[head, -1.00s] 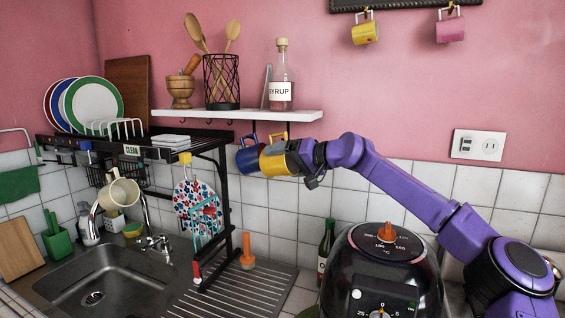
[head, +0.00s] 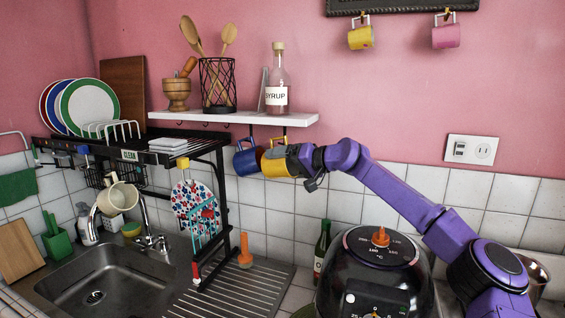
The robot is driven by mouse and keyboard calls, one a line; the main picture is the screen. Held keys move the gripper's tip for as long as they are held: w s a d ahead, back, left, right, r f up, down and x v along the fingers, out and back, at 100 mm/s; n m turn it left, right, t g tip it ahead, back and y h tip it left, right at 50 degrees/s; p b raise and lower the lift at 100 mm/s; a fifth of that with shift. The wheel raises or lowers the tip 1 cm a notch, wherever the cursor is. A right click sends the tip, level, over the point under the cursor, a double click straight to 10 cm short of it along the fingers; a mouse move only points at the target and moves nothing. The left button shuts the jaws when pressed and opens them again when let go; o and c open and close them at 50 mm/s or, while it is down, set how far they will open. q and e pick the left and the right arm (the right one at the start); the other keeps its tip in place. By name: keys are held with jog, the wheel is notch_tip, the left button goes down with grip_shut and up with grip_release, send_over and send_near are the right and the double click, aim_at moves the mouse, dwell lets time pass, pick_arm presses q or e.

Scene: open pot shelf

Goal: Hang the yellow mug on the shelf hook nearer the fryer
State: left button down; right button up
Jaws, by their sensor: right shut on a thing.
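The yellow mug (head: 275,166) is just below the white shelf (head: 230,117), at its right part, with its handle pointing up towards the shelf's underside. My right gripper (head: 292,160) is shut on the yellow mug from its right side. Whether the handle touches a hook cannot be told. A blue mug (head: 245,162) hangs under the shelf directly to the left of the yellow mug, partly covered by it. The fryer (head: 370,275), dark and round with an orange knob, stands below and to the right. My left gripper is not in view.
A syrup bottle (head: 277,85), a wire utensil holder (head: 217,85) and a mortar (head: 176,93) stand on the shelf. A black dish rack (head: 222,185) is to the left over the sink. A green bottle (head: 321,247) stands beside the fryer.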

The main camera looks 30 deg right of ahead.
dwell(0.3)
jog(key=o, duration=1.7)
jog(key=shift+c, duration=0.2)
jog(key=shift+s, duration=0.1)
jog(key=b+v, duration=0.5)
jog(key=v, duration=0.5)
jog(key=shift+s, duration=0.25)
